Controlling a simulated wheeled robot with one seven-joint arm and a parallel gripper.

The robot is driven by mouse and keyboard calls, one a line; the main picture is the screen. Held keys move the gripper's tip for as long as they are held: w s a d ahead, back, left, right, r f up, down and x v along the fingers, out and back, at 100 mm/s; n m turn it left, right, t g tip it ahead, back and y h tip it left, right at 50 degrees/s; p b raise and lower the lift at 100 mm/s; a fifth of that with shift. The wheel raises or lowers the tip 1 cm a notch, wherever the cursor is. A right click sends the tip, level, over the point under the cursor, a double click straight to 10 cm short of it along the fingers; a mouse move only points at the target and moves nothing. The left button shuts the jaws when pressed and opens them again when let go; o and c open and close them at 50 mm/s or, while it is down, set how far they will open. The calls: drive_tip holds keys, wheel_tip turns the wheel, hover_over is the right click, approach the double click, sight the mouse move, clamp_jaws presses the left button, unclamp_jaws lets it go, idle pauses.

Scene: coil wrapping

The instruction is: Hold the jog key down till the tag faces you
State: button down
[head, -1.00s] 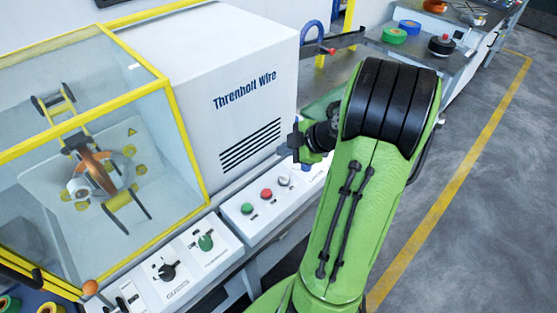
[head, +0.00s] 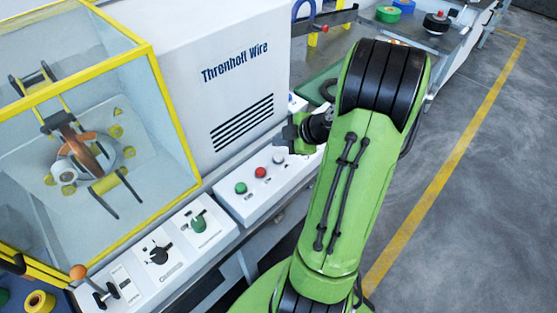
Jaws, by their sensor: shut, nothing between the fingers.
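The coil (head: 75,150), orange-brown, sits in a ring-shaped wrapping head behind the clear, yellow-framed guard at the left. I cannot make out a tag on it. The button panel (head: 232,207) below the white cabinet carries a green button (head: 240,188), a red button (head: 260,172) and a white button (head: 278,158). Their labels are too small to read, so I cannot tell which is the jog key. My gripper (head: 284,141) is shut and empty, just above and right of the white button in the picture. Part of the panel's right end is hidden behind it and my arm.
A second panel with a black selector (head: 158,254) and a green knob (head: 198,223) lies nearer, left of the buttons. An orange-topped lever (head: 79,272) stands at the lower left. A bench (head: 440,38) with spools stands at the back. The floor at right is clear.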

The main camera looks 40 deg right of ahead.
sight(281, 158)
drive_tip(key=shift+f+b, duration=1.2)
drive_tip(key=shift+f, duration=0.15)
idle(0.9)
drive_tip(key=shift+f+b, duration=0.45)
drive_tip(key=shift+b, duration=0.4)
